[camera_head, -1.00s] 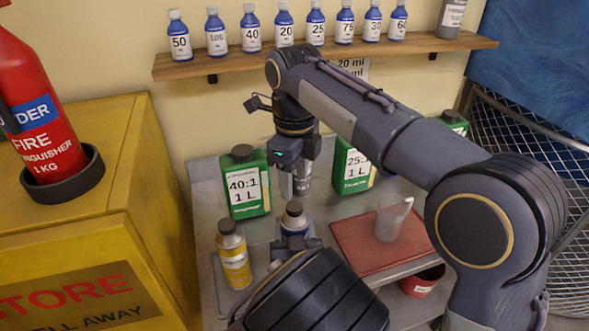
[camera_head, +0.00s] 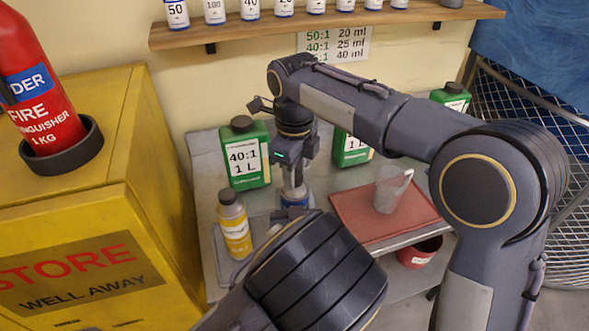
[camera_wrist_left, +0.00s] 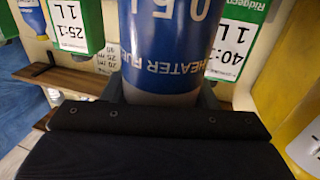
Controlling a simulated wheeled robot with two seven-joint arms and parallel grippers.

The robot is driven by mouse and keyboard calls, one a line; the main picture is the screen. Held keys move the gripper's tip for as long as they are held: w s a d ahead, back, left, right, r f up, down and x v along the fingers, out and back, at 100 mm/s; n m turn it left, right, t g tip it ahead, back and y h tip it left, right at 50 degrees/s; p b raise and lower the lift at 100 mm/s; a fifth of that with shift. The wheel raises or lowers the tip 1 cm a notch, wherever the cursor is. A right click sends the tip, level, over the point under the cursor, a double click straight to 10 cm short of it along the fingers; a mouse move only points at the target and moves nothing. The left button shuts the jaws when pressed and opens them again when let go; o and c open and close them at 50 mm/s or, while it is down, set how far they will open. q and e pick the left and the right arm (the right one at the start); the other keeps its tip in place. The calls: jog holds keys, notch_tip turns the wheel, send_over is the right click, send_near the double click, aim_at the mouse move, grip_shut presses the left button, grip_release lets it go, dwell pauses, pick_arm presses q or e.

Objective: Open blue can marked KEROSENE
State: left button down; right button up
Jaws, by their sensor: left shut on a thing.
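The blue can (camera_head: 294,198) stands upright on the grey bench, mostly hidden in the head view by my grippers and left arm. In the left wrist view the blue can (camera_wrist_left: 170,45) is large and upside down, with "HEATER FUEL" and "0.5 L" showing; the word KEROSENE is not visible. My left gripper (camera_wrist_left: 165,100) is shut on its body; in the head view my left forearm hides it. My right gripper (camera_head: 294,188) points straight down at the can's top and hides the cap. I cannot tell whether its fingers are shut around the cap.
A yellow bottle (camera_head: 234,226) stands close left of the can. Green 40:1 (camera_head: 245,155) and 25:1 (camera_head: 352,150) containers stand behind. A clear jug (camera_head: 391,188) is on a red mat (camera_head: 352,232) at right. A yellow cabinet (camera_head: 95,170) bounds the left.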

jog(key=c, duration=0.4)
jog(key=n, duration=0.2)
jog(key=shift+n, duration=0.4)
jog(key=n, duration=1)
jog(key=shift+n, duration=0.3)
jog(key=n, duration=0.7)
jog(key=shift+n, duration=0.4)
jog(key=n, duration=0.5)
jog(key=shift+r, duration=0.1)
jog(key=n, duration=1)
jog(key=shift+n, duration=0.4)
jog(key=n, duration=1)
jog(key=shift+n, duration=0.3)
jog(key=n, duration=0.6)
jog(key=shift+n, duration=0.3)
